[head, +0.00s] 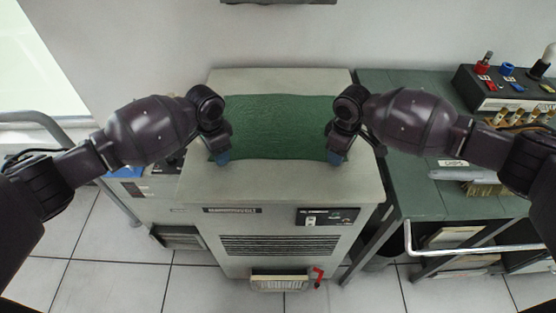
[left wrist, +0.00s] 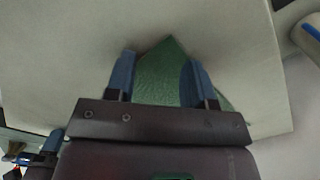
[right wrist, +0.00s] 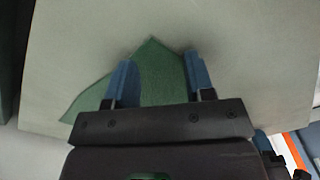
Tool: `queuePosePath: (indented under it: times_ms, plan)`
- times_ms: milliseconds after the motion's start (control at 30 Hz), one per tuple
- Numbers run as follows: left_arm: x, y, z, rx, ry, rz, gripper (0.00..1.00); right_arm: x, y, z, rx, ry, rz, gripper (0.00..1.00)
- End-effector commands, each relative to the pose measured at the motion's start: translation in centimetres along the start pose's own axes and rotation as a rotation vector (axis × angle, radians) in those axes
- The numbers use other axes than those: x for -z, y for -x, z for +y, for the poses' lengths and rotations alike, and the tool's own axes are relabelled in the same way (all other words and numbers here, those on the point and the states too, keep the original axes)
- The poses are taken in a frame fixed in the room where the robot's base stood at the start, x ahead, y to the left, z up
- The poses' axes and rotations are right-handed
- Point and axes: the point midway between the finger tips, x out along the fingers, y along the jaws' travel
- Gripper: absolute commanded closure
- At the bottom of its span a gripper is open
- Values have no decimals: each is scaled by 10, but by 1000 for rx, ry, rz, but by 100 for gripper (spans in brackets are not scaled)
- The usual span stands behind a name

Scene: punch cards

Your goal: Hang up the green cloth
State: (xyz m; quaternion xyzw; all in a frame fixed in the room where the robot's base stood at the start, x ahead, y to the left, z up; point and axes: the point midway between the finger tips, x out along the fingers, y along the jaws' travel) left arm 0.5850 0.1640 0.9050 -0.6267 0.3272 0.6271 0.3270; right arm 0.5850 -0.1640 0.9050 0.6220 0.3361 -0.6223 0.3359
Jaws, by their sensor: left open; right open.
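The green cloth (head: 280,125) lies spread flat on the top of a grey cabinet (head: 285,185). My left gripper (head: 222,158) is at the cloth's front left corner. In the left wrist view its blue fingers (left wrist: 152,78) are open, with a corner of the cloth (left wrist: 165,75) between them. My right gripper (head: 335,158) is at the cloth's front right corner. In the right wrist view its fingers (right wrist: 160,80) are open, with the other corner of the cloth (right wrist: 155,70) between them. I cannot tell whether the fingers touch the cloth.
A green table (head: 415,195) stands to the right, with a dark box with knobs (head: 505,85) and papers (head: 465,174) on it. A white wall (head: 290,40) is behind the cabinet. A dark object (head: 278,2) shows at the top edge. Tiled floor (head: 110,270) lies in front.

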Motion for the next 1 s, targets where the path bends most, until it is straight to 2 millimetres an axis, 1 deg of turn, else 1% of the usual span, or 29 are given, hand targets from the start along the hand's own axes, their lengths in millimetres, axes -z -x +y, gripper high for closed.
queuePosePath:
  times_ms: [233, 867, 1000]
  plan:
    - [0, -1, 0, -1, 0, -1, 52, 0, -2, 0, 1, 0, 0, 52]
    - [-1, -1, 0, -1, 0, -2, 100, -1, -2, 0, 1, 0, -2, 100]
    - [-1, -1, 0, 0, 1, -2, 100, -1, -3, 0, 1, -1, -2, 100]
